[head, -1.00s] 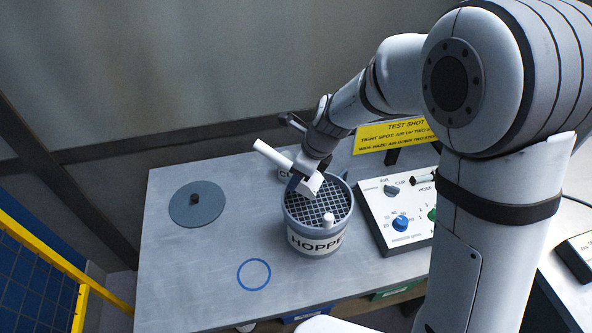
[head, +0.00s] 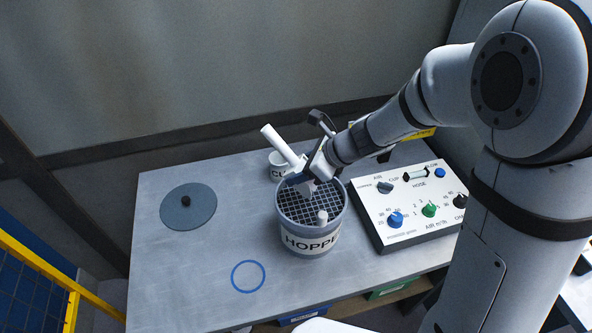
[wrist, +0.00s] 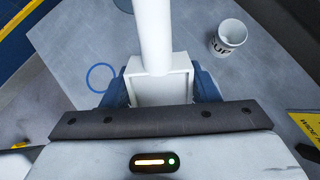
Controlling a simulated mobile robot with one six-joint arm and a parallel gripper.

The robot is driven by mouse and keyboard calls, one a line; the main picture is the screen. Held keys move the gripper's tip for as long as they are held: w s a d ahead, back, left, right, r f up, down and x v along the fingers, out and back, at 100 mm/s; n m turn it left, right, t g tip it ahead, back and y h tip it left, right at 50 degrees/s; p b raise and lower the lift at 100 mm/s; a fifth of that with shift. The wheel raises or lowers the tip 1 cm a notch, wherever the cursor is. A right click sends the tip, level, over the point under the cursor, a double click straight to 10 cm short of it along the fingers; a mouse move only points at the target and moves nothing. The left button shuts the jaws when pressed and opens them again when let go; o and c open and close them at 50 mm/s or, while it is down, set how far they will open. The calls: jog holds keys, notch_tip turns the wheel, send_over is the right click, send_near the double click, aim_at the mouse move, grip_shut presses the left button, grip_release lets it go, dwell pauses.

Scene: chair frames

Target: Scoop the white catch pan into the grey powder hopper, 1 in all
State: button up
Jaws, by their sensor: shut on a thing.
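My gripper (head: 305,180) is shut on a white scoop-like piece (wrist: 158,84) with a thick white tube handle (head: 279,145). It holds this over the back left of the grey hopper's mouth; I cannot tell whether it touches the rim. The blue fingers show on both sides of the white piece in the wrist view. The grey hopper (head: 311,242) stands upright with a dark grid across its top and a small white peg (head: 322,217) at the front. A white cup (head: 278,167) stands behind it, partly hidden in the head view. No separate catch pan is identifiable.
A control box (head: 405,205) with blue and green knobs is right of the hopper. A grey disc with a black knob (head: 187,202) lies at the left. A blue ring mark (head: 248,276) is at the front. The table's left half is mostly clear. A yellow rail (head: 35,262) is at lower left.

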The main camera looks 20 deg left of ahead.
jog(key=shift+s+d+r+y+b, duration=0.1)
jog(key=shift+d+y+b, duration=0.5)
jog(key=shift+b, duration=1.3)
jog(key=shift+d+y+b, duration=0.3)
jog(key=shift+y+b, duration=0.6)
jog(key=shift+b, duration=0.95)
jog(key=shift+d+t+y+b, duration=0.3)
jog(key=shift+d+y+b, duration=0.6)
jog(key=shift+b, duration=1.8)
jog(key=shift+s+d+y+b, duration=0.1)
jog(key=shift+d+y+b, duration=0.15)
jog(key=shift+y+b, duration=0.8)
jog(key=shift+s+d+y+b, duration=0.1)
jog(key=shift+d+y+b, duration=0.2)
jog(key=shift+b, duration=1.35)
jog(key=shift+d+f+t+y+b, duration=0.2)
jog(key=shift+d+y+b, duration=0.45)
jog(key=shift+b, duration=0.85)
jog(key=shift+d+f+t+y+b, duration=0.1)
jog(key=shift+d+f+y+b, duration=0.1)
jog(key=shift+y+b, duration=1)
jog(key=shift+r+h+p, duration=0.3)
jog(key=shift+p, duration=0.6)
jog(key=shift+a+p, duration=0.1)
jog(key=shift+p, duration=0.5)
